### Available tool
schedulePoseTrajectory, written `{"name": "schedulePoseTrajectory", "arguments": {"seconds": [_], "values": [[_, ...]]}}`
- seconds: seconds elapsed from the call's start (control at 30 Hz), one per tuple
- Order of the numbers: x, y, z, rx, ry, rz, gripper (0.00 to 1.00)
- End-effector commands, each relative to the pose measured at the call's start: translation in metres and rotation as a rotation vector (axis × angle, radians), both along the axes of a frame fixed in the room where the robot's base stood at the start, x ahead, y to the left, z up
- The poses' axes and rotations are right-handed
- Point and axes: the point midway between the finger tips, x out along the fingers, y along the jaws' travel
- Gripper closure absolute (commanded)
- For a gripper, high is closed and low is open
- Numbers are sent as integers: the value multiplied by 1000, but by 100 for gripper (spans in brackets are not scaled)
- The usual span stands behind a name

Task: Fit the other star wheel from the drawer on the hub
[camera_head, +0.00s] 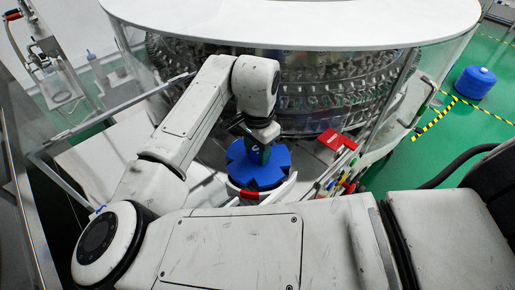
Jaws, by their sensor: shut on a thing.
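A blue star wheel (272,173) with notches in its rim lies roughly flat in the middle of the view, in front of the washer. My gripper (258,150) points down at its middle and is shut on it. A dark green part with a white mark shows between the gripper and the wheel's top. My wrist hides the fingertips and the wheel's far middle. The hub is hidden, and I cannot tell whether the wheel sits on it or is held above it. I cannot make out the drawer.
The round washer (300,22) with bottles behind clear panels stands right behind the wheel. A red box (336,140) and several coloured handles (349,185) lie to the right. A pale curved guide with a red piece (250,195) is close at the wheel's front. A blue drum (475,82) stands on the green floor.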

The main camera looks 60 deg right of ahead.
Motion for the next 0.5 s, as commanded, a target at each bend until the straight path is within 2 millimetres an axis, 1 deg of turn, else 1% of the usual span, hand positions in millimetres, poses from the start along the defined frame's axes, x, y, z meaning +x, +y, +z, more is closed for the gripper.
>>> {"name": "schedulePoseTrajectory", "arguments": {"seconds": [0.17,0.2,0.4,0.5], "values": [[0,0,1,-1,-1,0,100],[0,0,1,-1,-1,0,56],[0,0,0,0,-1,0,37],[0,0,0,0,-1,0,29]]}}
